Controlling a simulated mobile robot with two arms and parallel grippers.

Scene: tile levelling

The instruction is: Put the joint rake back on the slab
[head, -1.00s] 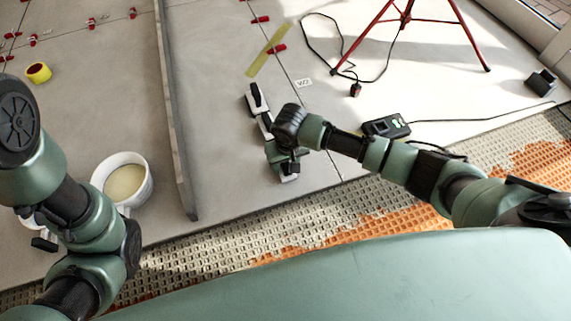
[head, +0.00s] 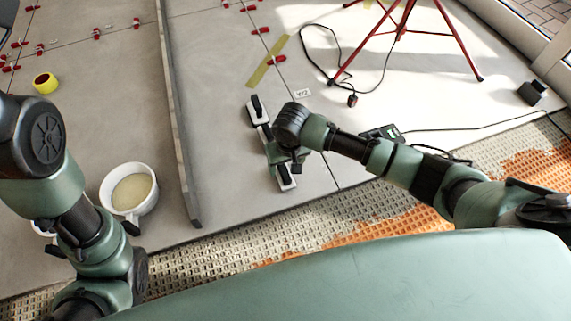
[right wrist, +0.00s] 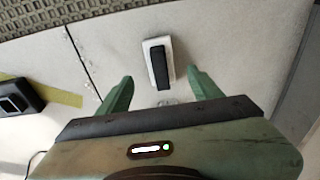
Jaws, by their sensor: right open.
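The likely joint rake, a white block with a black grip (head: 285,177), lies flat on the grey slab (head: 236,190) near its front edge. It also shows in the right wrist view (right wrist: 158,62), just beyond the fingertips. A similar white-and-black piece (head: 257,109) lies farther back; I cannot tell for sure which is the rake. My right gripper (head: 275,152) is between them, low over the slab. In the right wrist view its green fingers (right wrist: 158,85) are spread, with nothing held.
A white tub (head: 141,206) of pale paste stands at the left, beside a long grey upright strip (head: 178,130). A dark device (head: 378,132) with a cable is right of my gripper. A red tripod (head: 405,30) stands behind. Orange matting (head: 385,224) lies in front.

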